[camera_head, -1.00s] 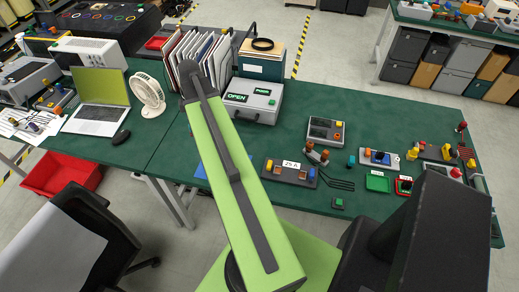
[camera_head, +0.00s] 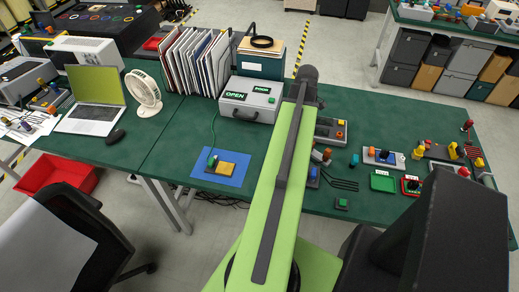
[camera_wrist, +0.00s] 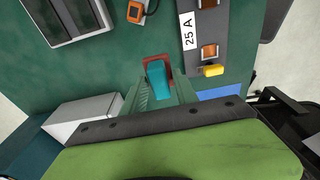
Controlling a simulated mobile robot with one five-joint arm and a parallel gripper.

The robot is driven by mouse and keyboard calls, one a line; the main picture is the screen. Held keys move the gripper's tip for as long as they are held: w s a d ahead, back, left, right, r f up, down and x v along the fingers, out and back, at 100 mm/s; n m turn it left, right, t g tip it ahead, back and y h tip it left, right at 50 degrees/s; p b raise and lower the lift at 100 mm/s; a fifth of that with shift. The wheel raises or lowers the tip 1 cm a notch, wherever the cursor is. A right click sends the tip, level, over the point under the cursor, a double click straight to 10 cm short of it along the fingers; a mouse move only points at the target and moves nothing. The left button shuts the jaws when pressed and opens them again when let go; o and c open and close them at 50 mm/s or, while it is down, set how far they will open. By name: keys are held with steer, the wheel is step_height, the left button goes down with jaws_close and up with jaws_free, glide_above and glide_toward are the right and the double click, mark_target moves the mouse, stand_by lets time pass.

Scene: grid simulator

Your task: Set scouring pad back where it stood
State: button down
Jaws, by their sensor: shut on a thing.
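My gripper (camera_wrist: 159,84) shows in the wrist view, shut on a small teal and reddish-brown piece, which I take to be the scouring pad (camera_wrist: 157,66). The piece sits between the two green fingers, above the green table (camera_wrist: 105,72). How far above the table it is, I cannot tell. In the head view my arm hides the gripper and the pad. The 25 A panel (camera_wrist: 192,42) lies right of the gripper in the wrist view. In the head view it is mostly behind my arm.
A blue mat (camera_head: 205,180) with small parts lies left of my arm. The grey OPEN case (camera_head: 246,101) and upright folders (camera_head: 192,62) stand behind. Bare table lies between mat and laptop (camera_head: 92,119).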

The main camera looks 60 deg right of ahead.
steer(key=w+a+f+b, duration=0.1)
steer(key=w+f+b, duration=0.1)
steer(key=w, duration=0.1)
steer(key=w+a+f+b, duration=0.1)
steer(key=w+f+b, duration=0.1)
steer(key=w, duration=0.2)
steer(key=w+a+f+b, duration=0.1)
steer(key=w+f+b, duration=0.2)
steer(key=shift+w, duration=0.3)
steer(key=shift+w+a, duration=0.1)
steer(key=shift+w, duration=0.25)
steer(key=shift+f+b, duration=2.1)
steer(key=shift+f, duration=0.05)
steer(key=c, duration=0.9)
jaws_free()
steer(key=shift+r, duration=0.1)
steer(key=shift+c, duration=0.2)
step_height(320, 180, up, 17)
steer(key=s+p, duration=0.2)
steer(key=p, duration=1.5)
steer(key=shift+r+p, duration=0.2)
steer(key=shift+p, duration=0.1)
steer(key=shift+s, duration=0.1)
